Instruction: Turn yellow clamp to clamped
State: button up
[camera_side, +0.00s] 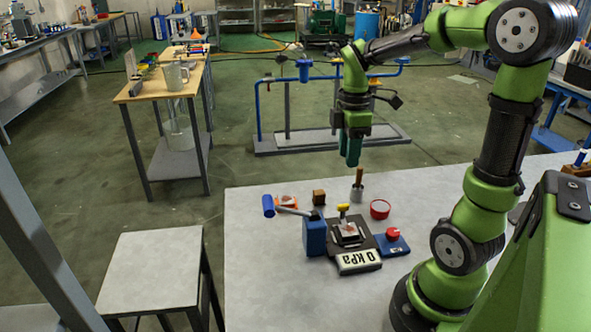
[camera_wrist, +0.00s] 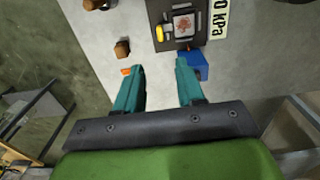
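The yellow clamp (camera_side: 343,208) is a small yellow knob at the back left edge of the dark plate (camera_side: 366,241) in the side view. In the wrist view the yellow clamp (camera_wrist: 159,33) stands beside a pale square piece with a reddish patch (camera_wrist: 184,24). My gripper (camera_side: 350,163) hangs with its fingers pointing down, above and behind the clamp and apart from it. In the wrist view my gripper (camera_wrist: 160,65) has its two teal fingers wide apart with nothing between them. The clamp's exact turn angle is too small to tell.
A blue box (camera_side: 313,237) with a blue-handled lever (camera_side: 268,206) stands left of the plate. A "0 kPa" display (camera_side: 358,262) lies in front. A red button box (camera_side: 392,243), red ring (camera_side: 380,209), brown block (camera_side: 319,197) and wooden-handled tool (camera_side: 357,187) stand around.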

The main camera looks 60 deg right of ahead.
jog(key=shift+r, duration=1.4)
jog(key=s+a+r+m+t+y, duration=0.1)
jog(key=s+a+m+t, duration=0.1)
jog(key=a+m, duration=0.4)
jog(key=s+a+r+m+t+y, duration=0.1)
jog(key=a+m+t, duration=0.4)
jog(key=a, duration=0.6)
jog(key=shift+s+m, duration=0.55)
jog(key=shift+m, duration=0.55)
